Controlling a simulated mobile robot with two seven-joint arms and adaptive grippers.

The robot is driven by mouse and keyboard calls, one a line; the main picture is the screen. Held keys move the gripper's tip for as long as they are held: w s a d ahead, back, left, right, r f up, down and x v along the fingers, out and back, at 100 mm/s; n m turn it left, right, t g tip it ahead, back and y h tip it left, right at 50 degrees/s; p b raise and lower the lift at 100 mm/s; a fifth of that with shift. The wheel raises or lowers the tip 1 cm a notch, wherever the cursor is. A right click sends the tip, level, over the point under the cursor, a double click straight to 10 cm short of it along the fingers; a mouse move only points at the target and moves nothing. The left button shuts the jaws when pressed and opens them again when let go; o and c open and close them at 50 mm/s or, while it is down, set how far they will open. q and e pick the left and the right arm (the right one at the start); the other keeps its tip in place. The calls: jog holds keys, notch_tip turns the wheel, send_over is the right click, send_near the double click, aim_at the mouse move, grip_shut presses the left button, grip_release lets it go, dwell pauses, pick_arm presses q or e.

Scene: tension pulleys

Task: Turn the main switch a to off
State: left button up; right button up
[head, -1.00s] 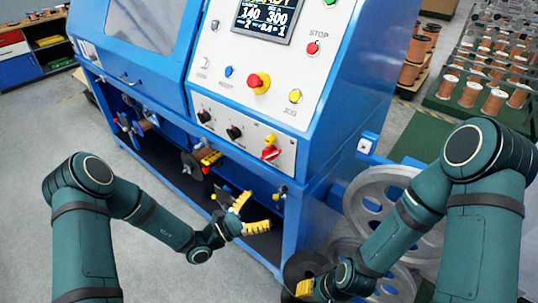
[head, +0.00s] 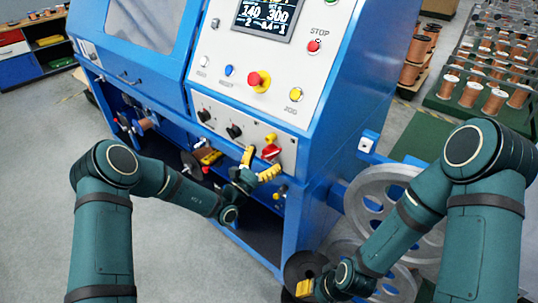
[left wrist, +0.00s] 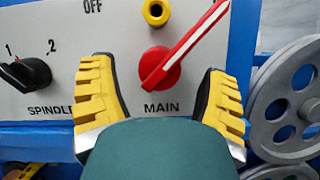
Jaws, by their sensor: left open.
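The main switch is a red rotary knob with a lever (head: 271,151) at the right end of the machine's lower grey panel. In the left wrist view its red lever (left wrist: 183,50) slants up to the right, above the label MAIN. The word OFF shows at the top left of that view. My left gripper (head: 259,165) is open, just in front of the panel. In the left wrist view its yellow fingers (left wrist: 164,92) stand apart on both sides of the red switch. My right gripper (head: 305,288) is low by the pulleys; its finger state is unclear.
A black SPINDLE knob (left wrist: 25,74) sits left of the switch, and a yellow socket (left wrist: 156,12) sits above it. A red stop button on yellow (head: 259,81) is higher on the console. Grey pulley wheels (head: 381,190) stand at the right.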

pick_arm(q)
jog(key=shift+x, duration=1.05)
pick_arm(e)
jog(key=shift+f, duration=0.15)
pick_arm(q)
grip_shut()
jog(key=shift+s, duration=0.1)
jog(key=n+y+p, duration=0.1)
jog(key=n, duration=0.1)
jog(key=n+t+p, duration=0.1)
jog(key=n+p, duration=0.1)
jog(key=shift+r+y, duration=0.15)
jog(key=shift+y, duration=0.25)
jog(key=n+t+y+p, duration=0.1)
jog(key=n+y+p, duration=0.1)
jog(key=n, duration=0.2)
jog(key=shift+p, duration=0.4)
jog(key=shift+n+y+p, duration=0.4)
jog(key=shift+n+p, duration=0.35)
jog(key=shift+n, duration=0.45)
pick_arm(e)
notch_tip(320, 180, up, 7)
jog(key=w, duration=0.1)
jog(key=shift+r, duration=0.2)
jog(key=shift+o, duration=0.2)
jog(key=shift+d, duration=0.1)
